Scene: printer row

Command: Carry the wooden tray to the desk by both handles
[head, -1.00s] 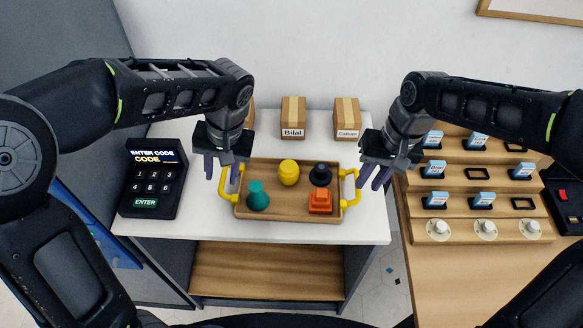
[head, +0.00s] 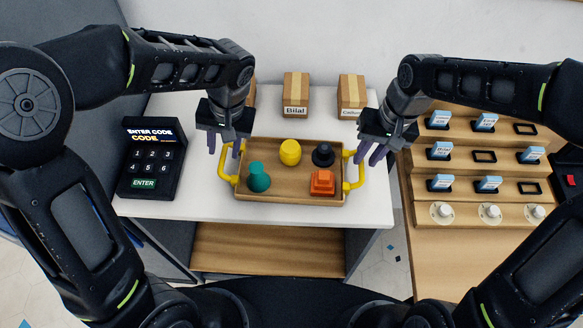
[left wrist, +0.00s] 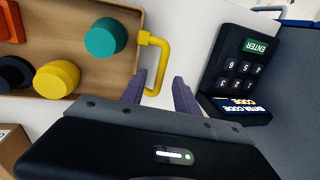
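The wooden tray (head: 290,197) lies on the white tabletop with a yellow left handle (head: 226,170) and a yellow right handle (head: 358,172). On it stand a teal piece (head: 258,178), a yellow piece (head: 290,153), a black piece (head: 323,156) and an orange piece (head: 322,184). My left gripper (head: 225,146) is open above and behind the left handle. In the left wrist view its fingers (left wrist: 163,92) are apart, with the handle's yellow bar (left wrist: 164,62) ahead of them, near the left finger. My right gripper (head: 371,154) is open and empty beside the right handle's far end.
A black keypad (head: 152,160) stands left of the tray. Cardboard boxes (head: 296,92) stand behind it. At right is a wooden desk (head: 435,255) with a stepped rack (head: 428,171) of blue-white cartridges and white knobs. A wooden shelf (head: 268,249) is below the tabletop.

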